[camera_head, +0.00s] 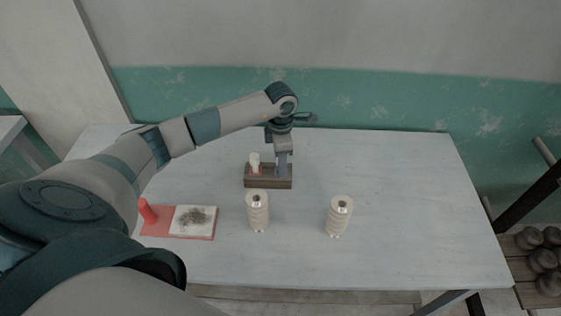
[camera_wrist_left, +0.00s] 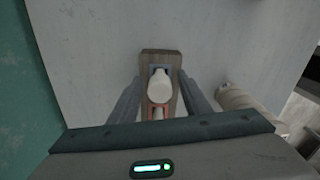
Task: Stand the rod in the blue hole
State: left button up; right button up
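A dark wooden block (camera_head: 254,182) with holes stands near the middle of the table. In the left wrist view the block (camera_wrist_left: 147,56) shows a blue-edged hole (camera_wrist_left: 153,68) and a red-edged hole. A pale rod (camera_wrist_left: 159,88) stands over the blue-edged hole, its lower end seemingly in it; its depth cannot be seen. A second pale piece (camera_head: 255,161) stands at the red-edged hole. My left gripper (camera_head: 284,168) is down at the block's right end. Its fingers are apart on either side of the first rod, with gaps visible. My right gripper is not in view.
Two ribbed cream cylinders (camera_head: 258,212) and (camera_head: 338,217) stand in front of the block. A red board (camera_head: 158,226) at left holds a red upright piece (camera_head: 147,210) and a white pad with dark trimmings (camera_head: 194,217). The table's right side is clear.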

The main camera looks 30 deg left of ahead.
pick_arm(q)
jog(key=shift+r, duration=0.1)
jog(key=shift+r, duration=0.3)
notch_tip(320, 180, up, 10)
jog(key=b, duration=0.4)
jog(key=shift+r, duration=0.15)
jog(key=shift+r+b, duration=0.35)
jog(key=shift+r, duration=0.35)
jog(key=shift+f, duration=0.1)
